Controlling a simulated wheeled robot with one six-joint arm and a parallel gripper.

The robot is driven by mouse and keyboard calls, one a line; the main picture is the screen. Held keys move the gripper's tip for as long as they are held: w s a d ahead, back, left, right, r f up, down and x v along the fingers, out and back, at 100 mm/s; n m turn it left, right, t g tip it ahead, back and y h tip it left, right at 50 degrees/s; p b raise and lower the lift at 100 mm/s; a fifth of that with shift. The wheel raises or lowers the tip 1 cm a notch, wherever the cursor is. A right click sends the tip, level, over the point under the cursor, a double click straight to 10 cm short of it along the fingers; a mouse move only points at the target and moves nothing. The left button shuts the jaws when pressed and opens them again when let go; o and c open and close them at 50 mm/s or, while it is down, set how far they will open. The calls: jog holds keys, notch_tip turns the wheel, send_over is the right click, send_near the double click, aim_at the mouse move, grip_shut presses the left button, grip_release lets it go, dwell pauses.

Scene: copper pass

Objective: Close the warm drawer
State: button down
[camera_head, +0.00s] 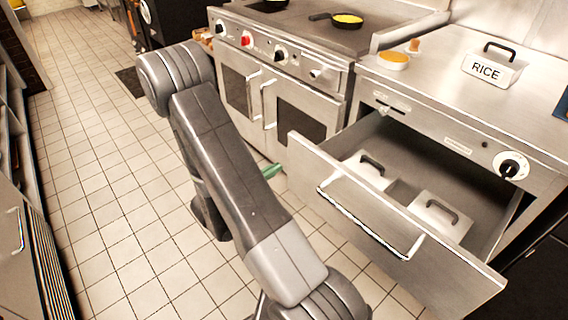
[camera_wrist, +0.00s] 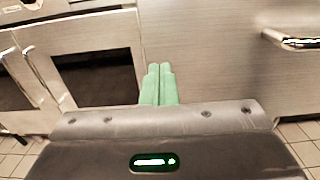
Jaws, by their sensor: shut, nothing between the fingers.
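The warm drawer (camera_head: 325,178) is pulled far out of the steel counter at the right of the head view. Its front panel carries a long bar handle (camera_head: 372,222). Inside lie two pale lidded containers with dark handles. My gripper (camera_head: 272,171) shows as green fingertips near the left end of the drawer front, partly hidden behind my arm. In the wrist view its two green fingers (camera_wrist: 159,84) are together and empty, in front of the drawer's steel panel (camera_wrist: 215,60). The handle (camera_wrist: 292,40) is to their right. I cannot tell whether the fingers touch the panel.
An oven range (camera_head: 270,85) with two windowed doors stands left of the drawer. A pan (camera_head: 345,20) is on the stove. Tiled floor (camera_head: 95,170) is open at left.

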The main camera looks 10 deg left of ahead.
aim_at(292, 158)
jog(key=shift+x, duration=2.15)
